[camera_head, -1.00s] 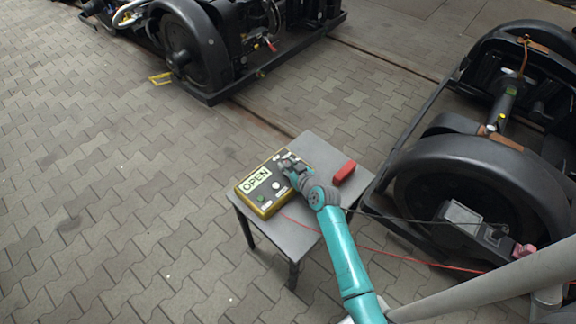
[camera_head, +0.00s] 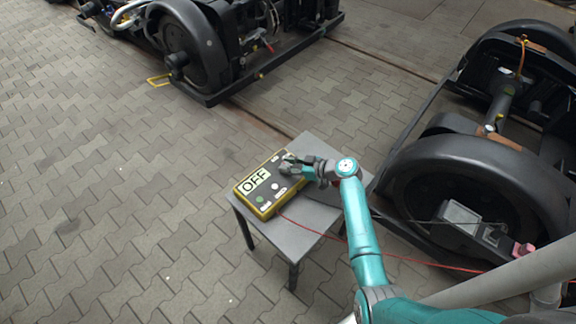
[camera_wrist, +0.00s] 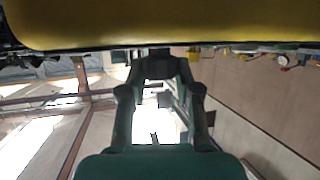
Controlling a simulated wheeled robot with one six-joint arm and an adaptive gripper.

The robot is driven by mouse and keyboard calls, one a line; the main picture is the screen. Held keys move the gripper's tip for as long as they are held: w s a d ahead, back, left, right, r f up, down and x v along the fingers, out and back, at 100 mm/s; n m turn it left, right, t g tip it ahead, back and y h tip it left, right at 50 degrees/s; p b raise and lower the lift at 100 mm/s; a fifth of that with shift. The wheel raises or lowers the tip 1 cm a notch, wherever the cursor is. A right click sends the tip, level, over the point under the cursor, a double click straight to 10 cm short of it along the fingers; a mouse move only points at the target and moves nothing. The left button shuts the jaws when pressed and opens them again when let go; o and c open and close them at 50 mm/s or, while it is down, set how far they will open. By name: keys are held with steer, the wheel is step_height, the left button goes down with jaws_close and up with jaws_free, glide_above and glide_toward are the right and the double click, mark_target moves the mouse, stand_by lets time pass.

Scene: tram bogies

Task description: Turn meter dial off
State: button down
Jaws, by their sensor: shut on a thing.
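The yellow meter (camera_head: 264,186) lies on a small grey table, and its display (camera_head: 255,181) reads OFF. A green button and a white button show on its face. My gripper (camera_head: 287,165) is at the meter's upper right part, where the dial sits. It is shut on the dial, which is mostly hidden behind the fingers. In the wrist view my gripper (camera_wrist: 160,62) points at the yellow side of the meter (camera_wrist: 180,22), and the dial cannot be made out there.
The grey table (camera_head: 290,238) has some bare top at the front. A red cable (camera_head: 415,262) runs from the meter to the right. A black bogie with large wheels (camera_head: 470,190) stands close at right, another (camera_head: 190,45) at the back. Paved floor at left is clear.

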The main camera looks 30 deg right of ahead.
steer(key=shift+n+g+y, duration=0.3)
steer(key=shift+n, duration=0.1)
steer(key=c, duration=0.8)
jaws_free()
steer(key=shift+d, duration=0.1)
steer(key=v, duration=1.2)
